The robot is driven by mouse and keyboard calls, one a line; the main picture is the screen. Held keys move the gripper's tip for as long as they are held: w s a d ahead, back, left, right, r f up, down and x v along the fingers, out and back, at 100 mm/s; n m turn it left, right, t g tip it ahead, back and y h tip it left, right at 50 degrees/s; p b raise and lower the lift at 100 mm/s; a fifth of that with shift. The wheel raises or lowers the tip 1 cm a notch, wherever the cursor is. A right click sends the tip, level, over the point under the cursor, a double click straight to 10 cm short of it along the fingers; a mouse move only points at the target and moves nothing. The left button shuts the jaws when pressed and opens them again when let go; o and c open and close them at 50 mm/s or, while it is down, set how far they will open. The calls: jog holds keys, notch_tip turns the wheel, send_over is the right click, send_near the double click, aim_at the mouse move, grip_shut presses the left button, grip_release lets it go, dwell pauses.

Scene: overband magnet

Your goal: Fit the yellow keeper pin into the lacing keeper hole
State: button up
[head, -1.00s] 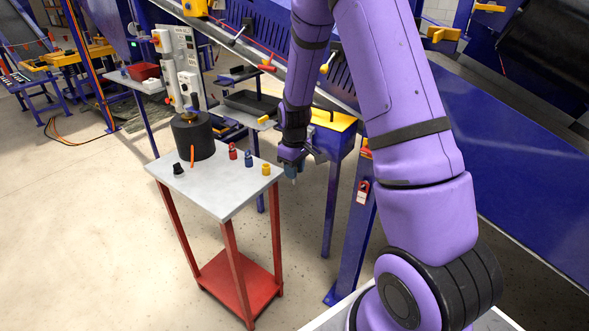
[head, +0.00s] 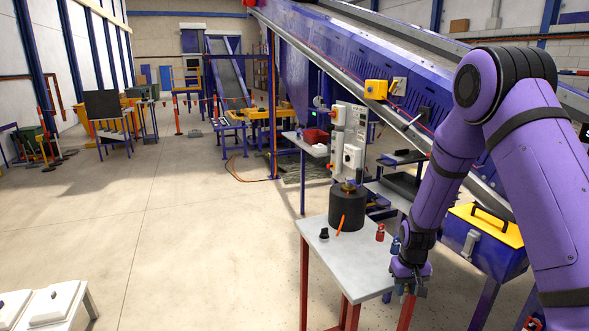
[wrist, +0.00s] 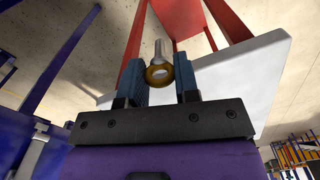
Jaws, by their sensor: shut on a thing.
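My gripper (head: 408,288) is at the right corner of the small grey-topped table (head: 343,270) in the head view. In the wrist view, its two blue-grey fingers (wrist: 160,80) are shut on a yellow-brown ring with a grey metal shank, which I take to be the yellow keeper pin (wrist: 159,74). The shank points away from the gripper, and its tip is in front of the table's red frame. The lacing keeper hole cannot be made out in either view.
A black cylinder (head: 347,210), an orange marker-like stick (head: 340,225), a small black knob (head: 324,234), a red piece (head: 380,232) and a blue piece (head: 395,245) stand on the table. A yellow-lidded blue box (head: 485,238) is right. Open floor (head: 190,240) lies left.

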jog(key=shift+w+a+f, duration=0.1)
jog(key=shift+a+f, duration=0.3)
jog(key=shift+a, duration=0.1)
jog(key=s+d+r+n, duration=0.3)
jog(key=d+r, duration=0.4)
jog(key=d, duration=0.3)
jog(key=shift+s+r+n, duration=0.3)
jog(key=shift+r+n, duration=0.05)
jog(key=shift+n, duration=0.05)
jog(key=shift+w, duration=0.15)
